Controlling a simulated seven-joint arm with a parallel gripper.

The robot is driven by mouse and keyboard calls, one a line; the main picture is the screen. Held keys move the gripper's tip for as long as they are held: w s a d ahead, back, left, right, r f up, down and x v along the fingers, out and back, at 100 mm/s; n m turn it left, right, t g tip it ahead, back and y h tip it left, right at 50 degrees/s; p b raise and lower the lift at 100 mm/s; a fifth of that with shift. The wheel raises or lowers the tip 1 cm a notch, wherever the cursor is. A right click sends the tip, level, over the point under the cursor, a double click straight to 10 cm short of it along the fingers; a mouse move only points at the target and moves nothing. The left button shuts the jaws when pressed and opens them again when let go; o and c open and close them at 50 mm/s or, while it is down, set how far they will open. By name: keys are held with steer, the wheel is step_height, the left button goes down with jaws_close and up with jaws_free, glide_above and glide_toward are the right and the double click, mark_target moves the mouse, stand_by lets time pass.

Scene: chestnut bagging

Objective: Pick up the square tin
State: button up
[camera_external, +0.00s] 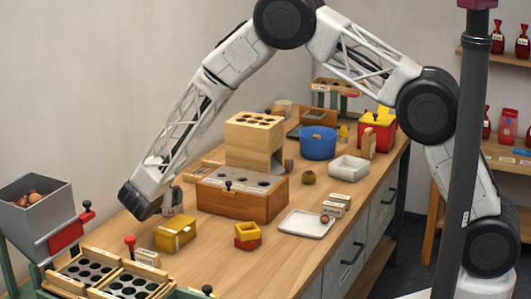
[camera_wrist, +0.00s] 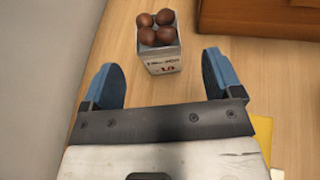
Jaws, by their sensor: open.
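A small square tin (camera_wrist: 159,60) with grey-white sides and a printed label stands upright on the wooden bench in the wrist view. It holds several brown chestnuts (camera_wrist: 158,29). My gripper (camera_wrist: 162,80) is open, its two blue fingers spread wide with nothing between them. The tin lies just beyond the fingertips, roughly centred between them, and does not look touched. In the external view my wrist is low over the left part of the bench. The fingers are hard to make out there.
A yellow box (camera_external: 175,234) stands close to my wrist on the near side. A wooden box with a holed top (camera_external: 240,198) stands to the right. A metal hopper (camera_external: 37,216) and holed trays (camera_external: 130,284) are at left front. A white tray (camera_external: 306,224) lies farther right.

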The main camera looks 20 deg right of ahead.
mark_target(171, 212)
steer(key=shift+w, duration=0.1)
steer(key=shift+x, duration=2.5)
steer(key=shift+a+f, duration=0.1)
steer(key=shift+f, duration=0.05)
steer(key=c, duration=1.3)
